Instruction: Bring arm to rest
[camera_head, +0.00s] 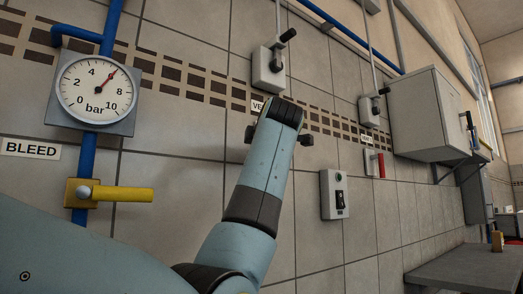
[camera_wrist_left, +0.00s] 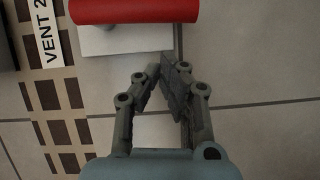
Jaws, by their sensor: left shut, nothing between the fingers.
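My left arm reaches in from the lower left toward the tiled wall in the head view. A red handle (camera_head: 381,164) on a pale plate also shows on the wall in the head view. My right gripper is in neither view.
A pressure gauge (camera_head: 95,89) and a yellow valve handle (camera_head: 122,194) are on the blue pipe at left. A lever box (camera_head: 268,70), a switch box (camera_head: 334,194) and a grey cabinet (camera_head: 425,112) project from the wall. A bench (camera_head: 465,268) stands lower right.

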